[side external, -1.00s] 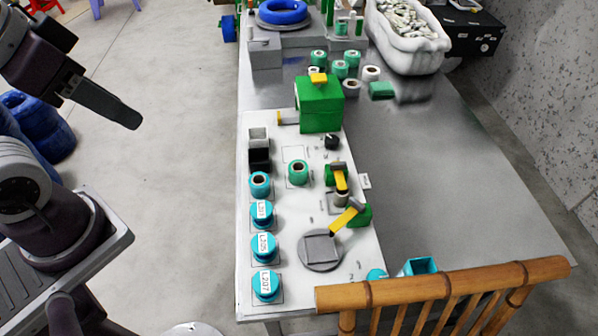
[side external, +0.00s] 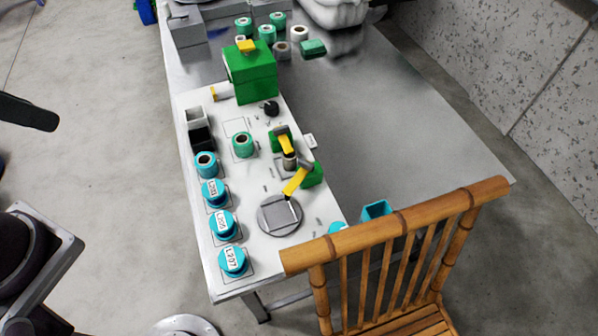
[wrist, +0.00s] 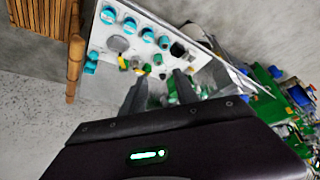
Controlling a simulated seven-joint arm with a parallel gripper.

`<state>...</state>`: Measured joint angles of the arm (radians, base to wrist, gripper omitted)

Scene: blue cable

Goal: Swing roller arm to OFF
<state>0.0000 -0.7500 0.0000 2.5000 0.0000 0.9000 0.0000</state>
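Two yellow levers on green blocks stand on the white panel (side external: 262,205) in the side view. One yellow lever (side external: 296,181) slants beside a round grey disc (side external: 279,215). The other yellow lever (side external: 286,145) is just behind it, close to a beige roller (side external: 289,161). I cannot tell for sure which is the roller arm, or read an OFF mark. My gripper (wrist: 160,82) is open and empty in the wrist view, with the panel beyond its fingers. In the side view only a dark part of it shows at the left edge, well away from the panel.
Teal knobs (side external: 224,225) line the panel's left side. A green box (side external: 252,75) and a black knob (side external: 270,108) stand at its back. A bamboo chair (side external: 400,228) stands at the table's front edge. The grey table (side external: 400,140) is clear on the right.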

